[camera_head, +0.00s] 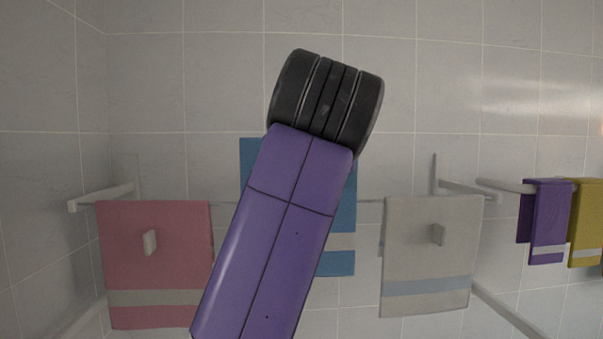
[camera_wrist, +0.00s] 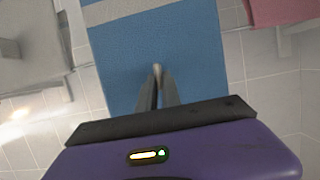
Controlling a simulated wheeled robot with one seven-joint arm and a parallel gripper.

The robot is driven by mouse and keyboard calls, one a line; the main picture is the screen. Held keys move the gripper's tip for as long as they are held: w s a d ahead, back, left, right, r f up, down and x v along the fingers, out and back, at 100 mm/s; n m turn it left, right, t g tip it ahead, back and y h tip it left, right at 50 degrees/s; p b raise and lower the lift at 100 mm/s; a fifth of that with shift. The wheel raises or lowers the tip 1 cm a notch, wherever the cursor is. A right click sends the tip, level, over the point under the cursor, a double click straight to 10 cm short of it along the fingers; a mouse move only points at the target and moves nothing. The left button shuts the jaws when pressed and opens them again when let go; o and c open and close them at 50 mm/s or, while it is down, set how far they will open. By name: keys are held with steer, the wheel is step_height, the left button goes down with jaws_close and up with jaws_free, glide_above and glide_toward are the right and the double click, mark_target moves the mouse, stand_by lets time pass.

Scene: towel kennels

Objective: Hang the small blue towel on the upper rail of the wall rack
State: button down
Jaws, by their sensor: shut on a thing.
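The small blue towel (camera_head: 341,215) with a pale band near its lower end is partly hidden behind my purple arm in the head view. Its top edge shows above the height of the rack's rail (camera_head: 370,202). In the wrist view the blue towel (camera_wrist: 165,60) spreads out flat beyond my gripper (camera_wrist: 158,75), whose fingers are shut on it. My fingertips are hidden in the head view. I cannot tell whether the towel touches the rail.
A pink towel (camera_head: 155,265) hangs on the rack at left, and a pale grey towel (camera_head: 430,260) at right. Side brackets (camera_head: 100,195) jut from the tiled wall. Purple (camera_head: 548,225) and yellow (camera_head: 586,220) towels hang on another rail at far right. The wall above is clear.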

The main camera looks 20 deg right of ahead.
steer(key=shift+f+b, duration=0.65)
steer(key=shift+f, duration=0.75)
steer(key=shift+w+f+b, duration=0.15)
steer(key=shift+f+b, duration=0.8)
steer(key=shift+f, duration=0.55)
steer(key=shift+w+d+f+b, duration=0.1)
steer(key=shift+f+b, duration=0.65)
steer(key=shift+f, duration=0.6)
step_height(320, 180, down, 3)
steer(key=shift+r+b, duration=0.2)
steer(key=shift+b, duration=0.6)
